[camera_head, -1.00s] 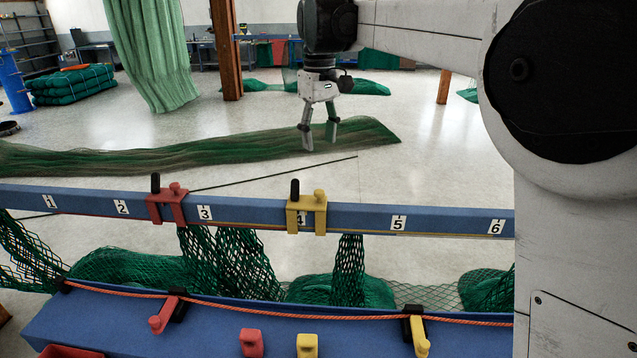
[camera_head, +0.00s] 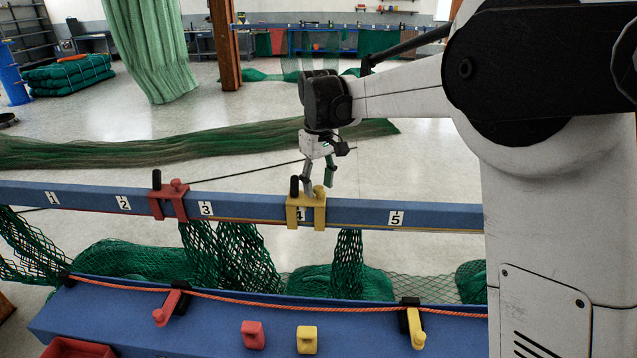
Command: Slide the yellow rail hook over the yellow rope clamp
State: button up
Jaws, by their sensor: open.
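The yellow rail hook (camera_head: 306,212) sits over the blue rail at label 4, with a black upright peg and a yellow knob on top. My gripper (camera_head: 318,186) is open, its fingers pointing down just above and behind the hook's top. I cannot tell whether a finger touches the knob. The yellow rope clamp (camera_head: 415,326) has a black part and sits on the orange rope along the blue bench, to the lower right of the hook.
A red rail hook (camera_head: 168,203) sits on the blue rail (camera_head: 262,207) between labels 2 and 3. A red rope clamp (camera_head: 165,310), a red block (camera_head: 253,335) and a yellow block (camera_head: 307,340) are on the bench (camera_head: 120,318). Green netting (camera_head: 347,262) hangs from the rail.

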jog(key=shift+f, duration=0.25)
grip_shut()
dwell(0.3)
